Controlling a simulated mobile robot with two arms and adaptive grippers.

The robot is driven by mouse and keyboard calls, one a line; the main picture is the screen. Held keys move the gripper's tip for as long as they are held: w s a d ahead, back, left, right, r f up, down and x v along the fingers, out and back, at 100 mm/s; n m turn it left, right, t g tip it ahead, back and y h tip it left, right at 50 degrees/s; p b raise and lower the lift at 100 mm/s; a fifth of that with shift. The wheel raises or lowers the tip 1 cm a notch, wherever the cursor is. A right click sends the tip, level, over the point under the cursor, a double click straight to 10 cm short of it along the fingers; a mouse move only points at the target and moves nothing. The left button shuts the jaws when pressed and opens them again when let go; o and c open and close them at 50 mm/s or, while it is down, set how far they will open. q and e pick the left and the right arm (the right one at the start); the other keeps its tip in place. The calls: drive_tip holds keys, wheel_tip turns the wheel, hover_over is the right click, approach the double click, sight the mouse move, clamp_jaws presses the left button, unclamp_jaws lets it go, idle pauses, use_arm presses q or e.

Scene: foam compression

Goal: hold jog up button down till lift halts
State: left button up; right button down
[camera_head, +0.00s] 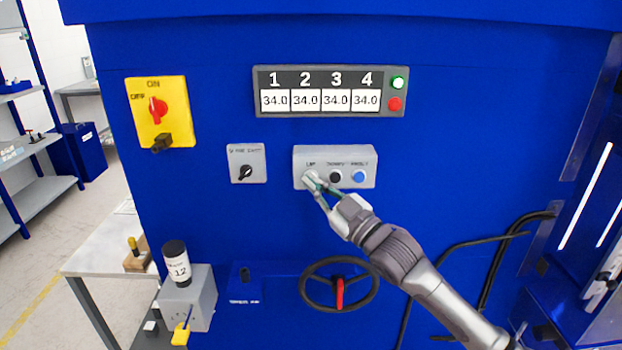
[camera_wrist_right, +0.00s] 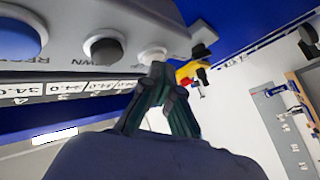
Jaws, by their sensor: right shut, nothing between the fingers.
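The grey button box (camera_head: 365,153) is on the blue machine front, with a button under the UP label, a dark button (camera_head: 335,177) and a blue button (camera_head: 358,176). My right gripper (camera_head: 311,182) is shut and empty, its fingertips at the UP button, covering most of it. In the right wrist view the shut fingertips (camera_wrist_right: 158,72) are at the lower edge of the whitish UP button (camera_wrist_right: 153,56); whether it is pressed in cannot be told. The display panel (camera_head: 330,78) reads 34.0 under each of 1, 2, 3 and 4. My left gripper is not in view.
A yellow switch plate (camera_head: 176,92) with a red knob and a small selector box (camera_head: 246,163) are left of the buttons. A green light (camera_head: 398,83) is lit above a red one (camera_head: 394,104). A handwheel (camera_head: 310,269) sits below. A table (camera_head: 105,252) stands lower left.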

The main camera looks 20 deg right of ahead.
drive_tip(key=shift+s+a, duration=0.2)
drive_tip(key=shift+s, duration=0.55)
drive_tip(key=s+p, duration=0.1)
drive_tip(key=s, duration=0.1)
drive_tip(key=s+a, duration=0.1)
drive_tip(key=s, duration=0.1)
drive_tip(key=shift+s+a+p, duration=0.2)
drive_tip(key=shift+s+p, duration=0.2)
